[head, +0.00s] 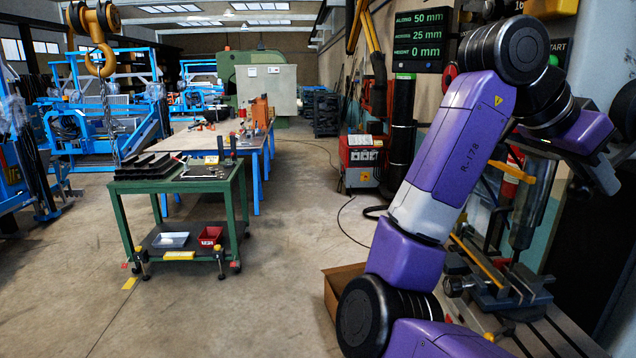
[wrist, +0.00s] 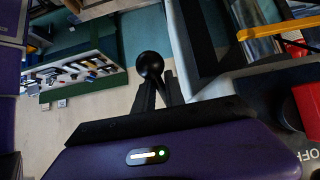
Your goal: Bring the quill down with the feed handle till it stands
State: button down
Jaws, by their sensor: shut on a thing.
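A black ball knob (wrist: 150,64), which I take to be the end of the feed handle, is between the fingertips of my gripper (wrist: 154,80) in the wrist view. My gripper is shut on it. The rest of the handle is hidden behind the fingers. In the head view my arm reaches to the machine at the right and covers much of it, and the knob cannot be made out. A grey cylinder (head: 528,215), perhaps the quill, hangs over a vise (head: 500,290). Its lower end is close above the vise, but the gap is unclear.
A display (head: 418,37) reads along 50 mm, across 25 mm, height 0 mm. A red button (wrist: 306,106) by an OFF label is close right of my gripper. A yellow bar (head: 512,168) crosses the machine. A green cart (head: 185,185) stands left on open floor.

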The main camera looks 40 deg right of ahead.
jog(key=shift+s+d+f+p, duration=0.25)
jog(key=shift+f+p, duration=0.3)
jog(key=shift+p, duration=0.8)
jog(key=shift+d+f+p, duration=0.1)
jog(key=shift+p, duration=2.9)
jog(key=shift+f, duration=0.15)
dwell(0.8)
dwell(0.4)
jog(key=c, duration=1.5)
grip_release()
jog(key=shift+d, duration=0.1)
